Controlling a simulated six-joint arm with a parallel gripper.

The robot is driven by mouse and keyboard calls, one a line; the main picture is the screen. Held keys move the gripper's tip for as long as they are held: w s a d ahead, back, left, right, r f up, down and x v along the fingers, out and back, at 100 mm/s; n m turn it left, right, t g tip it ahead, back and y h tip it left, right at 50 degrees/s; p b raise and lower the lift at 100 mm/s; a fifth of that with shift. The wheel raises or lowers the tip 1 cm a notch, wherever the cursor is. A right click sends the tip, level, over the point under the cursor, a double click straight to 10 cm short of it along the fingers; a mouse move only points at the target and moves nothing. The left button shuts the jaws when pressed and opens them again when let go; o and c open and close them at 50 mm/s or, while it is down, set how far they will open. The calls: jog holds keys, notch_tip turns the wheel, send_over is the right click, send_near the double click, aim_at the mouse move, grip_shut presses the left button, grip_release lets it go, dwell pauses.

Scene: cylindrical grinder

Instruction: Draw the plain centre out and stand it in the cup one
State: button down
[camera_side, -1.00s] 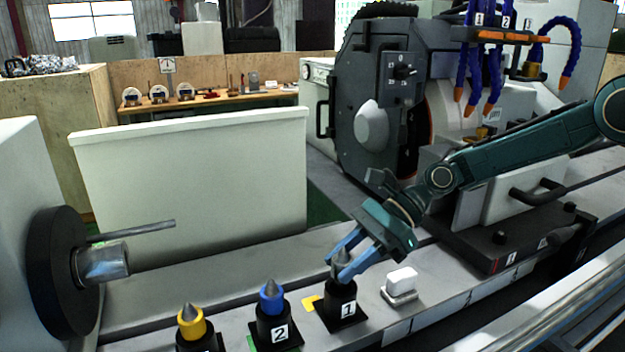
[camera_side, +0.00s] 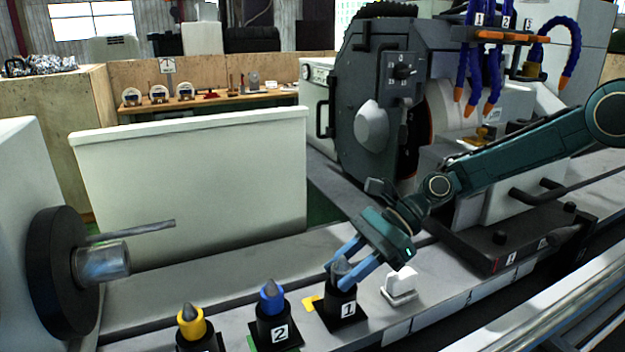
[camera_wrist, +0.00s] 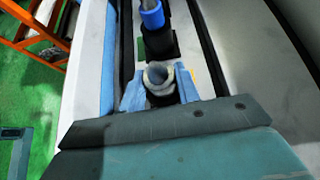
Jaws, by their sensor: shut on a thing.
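The plain grey centre (camera_side: 341,267) stands point up at the black cup marked 1 (camera_side: 340,306), its lower part hidden by the cup and fingers. My gripper (camera_side: 338,277) is shut on it, with one blue finger on each side, just above the cup. In the wrist view the centre (camera_wrist: 157,74) shows between the fingertips (camera_wrist: 159,90), over the dark cup. I cannot tell how far down it is seated. A blue-collared centre (camera_side: 271,294) stands in cup 2 (camera_side: 277,328), and a yellow-collared one (camera_side: 191,321) stands to its left.
A white block (camera_side: 401,281) on a small base sits close right of cup 1. The headstock spindle nose (camera_side: 103,263) with a rod above it is at the left. The grinding wheel housing (camera_side: 370,110) and blue hoses (camera_side: 473,60) stand behind my arm.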

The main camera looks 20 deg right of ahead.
jog(key=c, duration=0.9)
grip_release()
jog(key=shift+f, duration=0.1)
jog(key=shift+d, duration=0.1)
jog(key=v, duration=1.3)
jog(key=shift+d+r, duration=0.25)
jog(key=shift+r, duration=0.1)
